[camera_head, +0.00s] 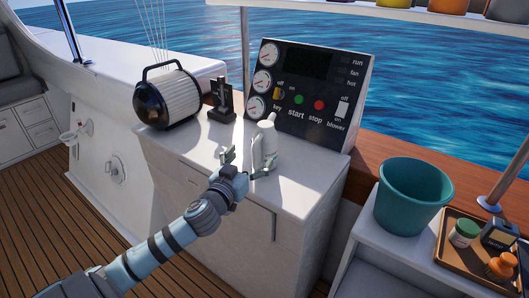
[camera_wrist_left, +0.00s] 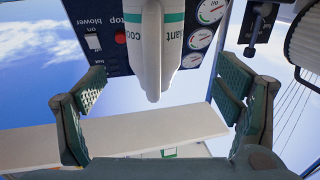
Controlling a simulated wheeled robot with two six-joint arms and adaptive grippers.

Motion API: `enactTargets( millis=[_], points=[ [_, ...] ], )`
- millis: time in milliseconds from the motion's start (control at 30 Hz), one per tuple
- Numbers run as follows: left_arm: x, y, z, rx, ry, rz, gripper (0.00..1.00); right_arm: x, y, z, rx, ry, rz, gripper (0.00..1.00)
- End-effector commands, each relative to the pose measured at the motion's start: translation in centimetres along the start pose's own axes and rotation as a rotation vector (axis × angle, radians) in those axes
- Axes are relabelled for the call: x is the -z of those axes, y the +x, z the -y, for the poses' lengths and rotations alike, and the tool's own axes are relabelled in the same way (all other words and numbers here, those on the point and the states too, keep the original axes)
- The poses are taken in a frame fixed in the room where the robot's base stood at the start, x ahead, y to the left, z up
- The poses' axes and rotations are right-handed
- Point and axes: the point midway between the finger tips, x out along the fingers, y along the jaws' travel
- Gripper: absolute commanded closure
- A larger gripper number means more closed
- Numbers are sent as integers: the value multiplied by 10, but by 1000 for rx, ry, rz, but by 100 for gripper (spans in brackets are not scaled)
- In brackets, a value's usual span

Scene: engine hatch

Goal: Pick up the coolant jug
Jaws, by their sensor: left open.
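The coolant jug (camera_head: 265,140) is white and stands upright on the white console top, in front of the control panel. In the left wrist view the jug (camera_wrist_left: 160,45) shows upside down, with part of the word "coolant" on its label. My left gripper (camera_head: 248,164) is open at the near side of the jug, its fingers spread left and right. In the wrist view the open fingers (camera_wrist_left: 163,100) stand wide to both sides of the jug, with a gap on each side. I cannot tell whether the fingertips reach past its near face. My right gripper is not in view.
The control panel (camera_head: 310,92) with gauges and buttons rises behind the jug. A black lever unit (camera_head: 221,101) and a white cylindrical filter (camera_head: 168,97) with a black handle stand to the left. A teal bucket (camera_head: 412,196) and a brown tray (camera_head: 452,250) are at the right.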

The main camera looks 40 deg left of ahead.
Motion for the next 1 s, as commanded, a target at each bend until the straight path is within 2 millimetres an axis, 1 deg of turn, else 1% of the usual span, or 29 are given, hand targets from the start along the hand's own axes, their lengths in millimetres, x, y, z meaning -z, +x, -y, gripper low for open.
enactTargets(
  millis=[33,233,400,500,667,767,1000],
  points=[
    [1,11,0,1,-7,-4,16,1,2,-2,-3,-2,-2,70],
    [1,39,-2,0,-4,-1,16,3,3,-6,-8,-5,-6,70],
    [2,72,-6,0,-5,0,16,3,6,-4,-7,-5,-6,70],
    [2,81,-7,-2,-2,1,16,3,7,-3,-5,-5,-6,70],
    [2,81,-7,-3,0,2,16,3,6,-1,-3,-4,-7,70],
    [2,81,-7,-3,0,2,30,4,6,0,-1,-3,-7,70],
    [2,81,-7,-3,0,2,69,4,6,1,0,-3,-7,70]
  ],
)
